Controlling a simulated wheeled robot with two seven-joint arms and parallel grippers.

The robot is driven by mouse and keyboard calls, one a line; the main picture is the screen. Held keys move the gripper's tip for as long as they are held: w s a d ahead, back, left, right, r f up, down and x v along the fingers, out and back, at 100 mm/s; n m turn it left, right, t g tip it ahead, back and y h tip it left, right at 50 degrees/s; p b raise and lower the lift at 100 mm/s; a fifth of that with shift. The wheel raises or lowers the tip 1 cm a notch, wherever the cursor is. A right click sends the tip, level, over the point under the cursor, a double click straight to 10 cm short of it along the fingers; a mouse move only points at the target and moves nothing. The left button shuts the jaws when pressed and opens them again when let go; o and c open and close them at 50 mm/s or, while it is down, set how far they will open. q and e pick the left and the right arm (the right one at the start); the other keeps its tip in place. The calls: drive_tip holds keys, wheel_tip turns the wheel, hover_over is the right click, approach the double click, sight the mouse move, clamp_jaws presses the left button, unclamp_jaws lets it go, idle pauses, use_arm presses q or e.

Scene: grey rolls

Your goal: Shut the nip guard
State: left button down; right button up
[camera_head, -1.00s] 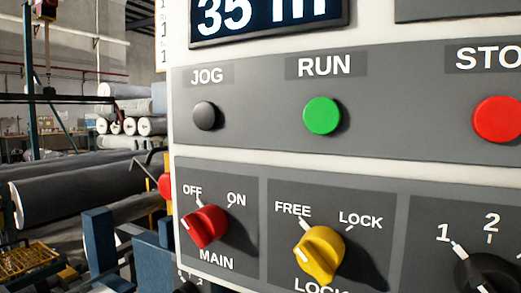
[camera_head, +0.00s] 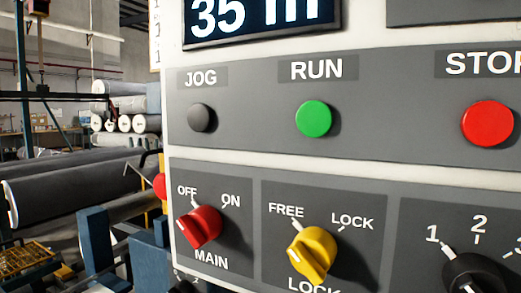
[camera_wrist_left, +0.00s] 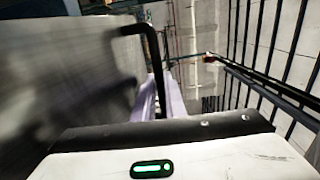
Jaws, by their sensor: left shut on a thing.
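In the left wrist view, my left gripper (camera_wrist_left: 161,98) has its pale lilac fingers shut on a black bent handle (camera_wrist_left: 152,45). The handle's upper arm runs left to a large grey sheet (camera_wrist_left: 75,80), which is blurred; it may be the nip guard, but I cannot tell for sure. In the head view, neither gripper can be made out. The control panel (camera_head: 375,170) fills the right. Its yellow lock knob (camera_head: 312,255) points to FREE, and its red main knob (camera_head: 199,227) points to OFF.
The panel carries a black JOG button (camera_head: 201,118), a green RUN button (camera_head: 314,119) and a red STOP button (camera_head: 487,123). Grey rolls (camera_head: 80,185) lie behind at left.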

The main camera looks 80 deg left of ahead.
use_arm(q)
drive_tip(key=shift+s+d+r+g, duration=0.1)
drive_tip(key=shift+s+r+g, duration=0.05)
drive_tip(key=shift+r, duration=0.25)
drive_tip(key=shift+s+d+r+g, duration=0.1)
drive_tip(key=shift+s+r+g, duration=0.05)
drive_tip(key=shift+r, duration=0.2)
drive_tip(key=c, duration=1.9)
unclamp_jaws()
drive_tip(key=shift+s, duration=0.15)
drive_tip(key=shift+c, duration=0.2)
drive_tip(key=shift+o, duration=0.7)
drive_tip(key=shift+s, duration=0.15)
drive_tip(key=shift+f, duration=0.1)
drive_tip(key=shift+w, duration=0.2)
drive_tip(key=shift+w+d+f, duration=0.2)
drive_tip(key=shift+w+d, duration=0.05)
drive_tip(key=shift+w, duration=0.2)
drive_tip(key=r+v, duration=0.1)
drive_tip(key=v, duration=0.8)
drive_tip(key=shift+d+f+b, duration=0.15)
drive_tip(key=shift+f+b, duration=0.15)
drive_tip(key=shift+w, duration=0.1)
